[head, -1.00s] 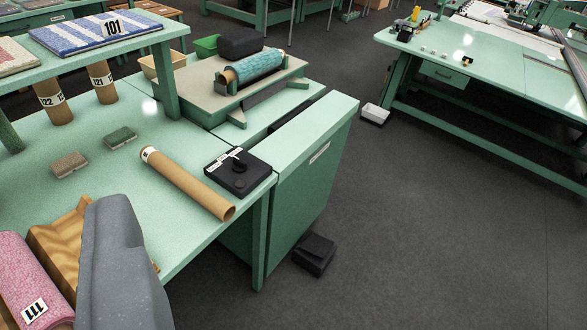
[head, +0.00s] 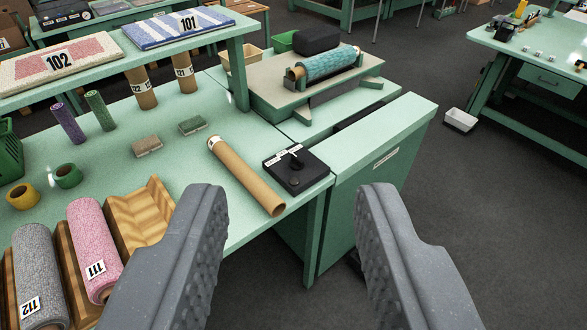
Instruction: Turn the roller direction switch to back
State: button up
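The roller direction switch is a black box (head: 297,171) with a dark knob (head: 296,158) and white label strips on top. It sits at the right front corner of the green table (head: 240,150). The label text is too small to read. My gripper (head: 290,200) shows in the foreground with its two grey fingers wide apart and nothing between them. It is nearer to the camera than the switch, which shows between and beyond the fingers. I see no contact with the switch.
A cardboard tube (head: 245,176) lies just left of the switch box. A roller unit with a teal roll (head: 327,65) stands behind it. Rolls 111 (head: 95,245) and 112 (head: 38,270) lie in wooden cradles at left front. Dark floor (head: 440,190) is open at right.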

aim_at(296, 163)
jog(key=u, duration=0.05)
jog(key=k, duration=0.65)
jog(key=u, duration=0.6)
jog(key=i, duration=1.8)
jog(key=z, duration=0.6)
